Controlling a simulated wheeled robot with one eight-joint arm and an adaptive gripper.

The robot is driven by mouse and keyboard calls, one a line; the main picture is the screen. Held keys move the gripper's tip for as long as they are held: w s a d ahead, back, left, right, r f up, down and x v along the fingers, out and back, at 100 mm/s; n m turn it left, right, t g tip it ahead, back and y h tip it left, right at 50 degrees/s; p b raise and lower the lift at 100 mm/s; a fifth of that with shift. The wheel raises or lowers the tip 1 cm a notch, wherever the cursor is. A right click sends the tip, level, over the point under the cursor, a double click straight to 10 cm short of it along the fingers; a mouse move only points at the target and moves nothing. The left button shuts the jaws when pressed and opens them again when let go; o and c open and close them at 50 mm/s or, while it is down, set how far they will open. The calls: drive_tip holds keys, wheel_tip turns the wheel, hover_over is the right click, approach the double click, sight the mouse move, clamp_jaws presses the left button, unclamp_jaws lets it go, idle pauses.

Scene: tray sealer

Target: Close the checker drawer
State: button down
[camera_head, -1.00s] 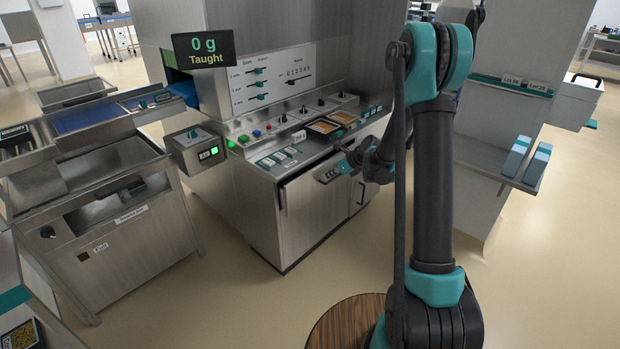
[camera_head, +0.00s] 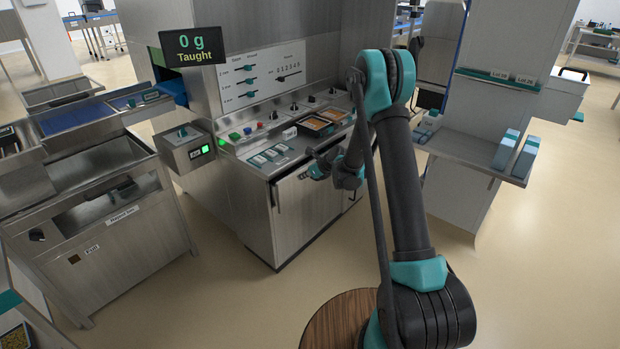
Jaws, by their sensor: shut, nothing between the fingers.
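The steel cabinet (camera_head: 305,208) stands in the middle under a sloped control panel, with a dark gap below its worktop edge and an upright dark handle (camera_head: 276,197) at its left. No part is clearly marked as the checker drawer, and I cannot tell its position. My gripper (camera_head: 316,168) is small in the picture, at the cabinet's upper front edge. It looks shut and empty. Whether it touches the front is unclear. My wrist and forearm hide the cabinet's right part. A "0 g Taught" display (camera_head: 195,47) hangs at the upper left.
A steel unit with a reject bin label (camera_head: 122,214) stands at left, by a blue conveyor belt (camera_head: 73,119). A box with a green light (camera_head: 188,148) juts out beside the cabinet. A shelf with teal-and-white boxes (camera_head: 524,158) stands at right. Floor between is clear.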

sight(295, 173)
drive_tip(key=shift+w+a, duration=0.4)
drive_tip(key=shift+a, duration=0.1)
drive_tip(key=shift+w+a, duration=0.85)
drive_tip(key=shift+a, duration=0.15)
drive_tip(key=shift+s+d, duration=0.1)
drive_tip(key=shift+d, duration=0.05)
